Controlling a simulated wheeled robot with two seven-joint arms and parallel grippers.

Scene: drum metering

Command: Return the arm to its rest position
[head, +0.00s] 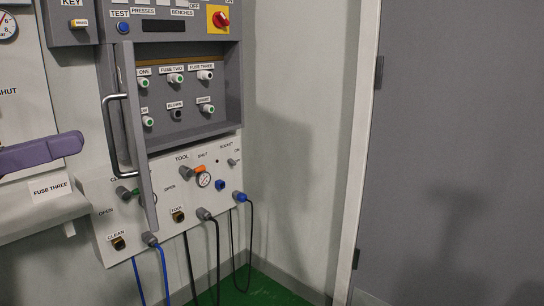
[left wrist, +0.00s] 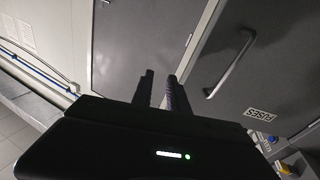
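My left gripper (head: 68,147) comes in from the left edge of the head view as a purple finger. It is in front of the wall panel and left of the open fuse cabinet door, apparently apart from it. In the left wrist view, the two dark fingers of this gripper (left wrist: 158,80) stand a narrow gap apart with nothing between them. The rest of the left arm is out of the head view. My right gripper is in neither view.
The fuse cabinet door (head: 138,130) stands open with its long handle (head: 110,135) facing left. The door, labelled FUSES, also shows in the left wrist view (left wrist: 270,75). Fuses sit inside the cabinet (head: 222,115). Hoses hang below the tool panel (head: 165,165). Floor at right is clear.

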